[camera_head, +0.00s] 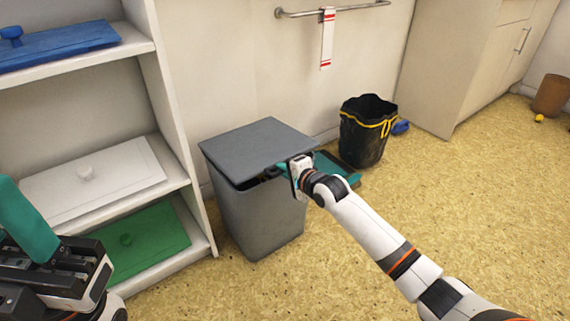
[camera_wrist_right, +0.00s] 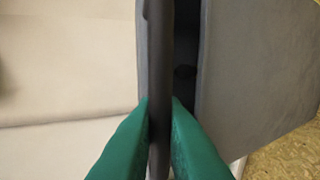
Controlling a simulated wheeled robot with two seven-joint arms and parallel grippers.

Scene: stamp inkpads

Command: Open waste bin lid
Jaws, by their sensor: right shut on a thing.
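The grey waste bin (camera_head: 262,215) stands on the floor beside the shelf unit. Its flat grey lid (camera_head: 257,143) sits over the top, with a dark gap under its front edge. My right gripper (camera_head: 284,171) is at the lid's front right edge. In the right wrist view its green fingers (camera_wrist_right: 160,140) are shut on both sides of the thin dark lid edge (camera_wrist_right: 160,65), with the dark bin opening beside it. My left gripper (camera_head: 30,235) is at the lower left, partly cut off; its jaw opening does not show clearly.
A white shelf unit (camera_head: 172,110) with blue, white and green inkpads stands left of the bin. A black bin with a yellow-edged liner (camera_head: 364,135) stands behind right. A wall rail (camera_head: 335,10) with a towel is above.

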